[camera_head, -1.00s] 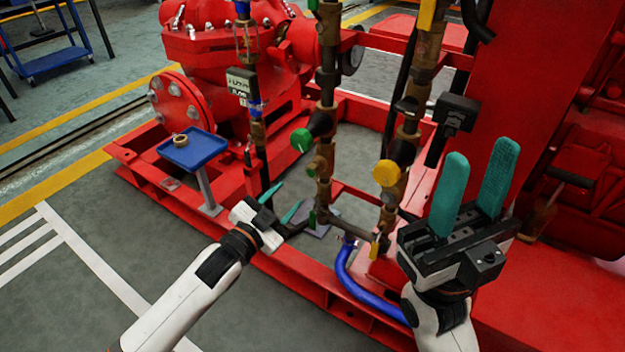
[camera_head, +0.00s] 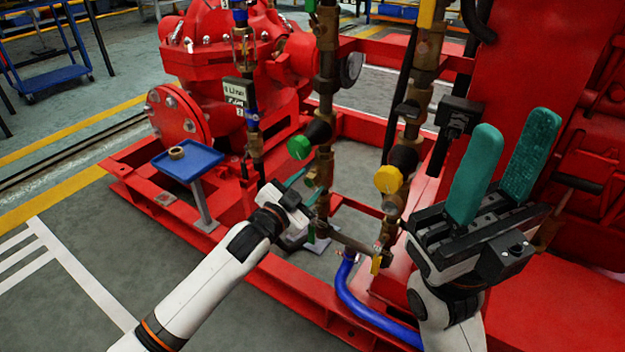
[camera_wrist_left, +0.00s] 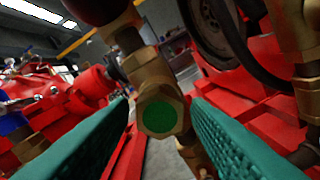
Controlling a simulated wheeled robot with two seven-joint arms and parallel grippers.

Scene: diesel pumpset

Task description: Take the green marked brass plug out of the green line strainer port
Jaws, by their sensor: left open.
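The green marked brass plug (camera_wrist_left: 160,115) shows in the left wrist view as a hex end with a green disc on its face. It sits in the angled brass strainer port (camera_wrist_left: 152,72) of the green line pipe. My left gripper (camera_head: 307,188) is open, and in the left wrist view its two teal fingers lie left and right of the plug, with visible gaps. In the head view the fingers reach the lower part of the brass pipe (camera_head: 324,165), and the plug is hard to make out there. My right gripper (camera_head: 516,124) is open and empty, fingers up.
A green round knob (camera_head: 299,147) is on the same pipe above the gripper. A second brass pipe with a yellow knob (camera_head: 388,179) stands to the right. A blue tray (camera_head: 190,163) on a post holds a brass ring (camera_head: 177,153). A blue hose (camera_head: 352,300) runs low.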

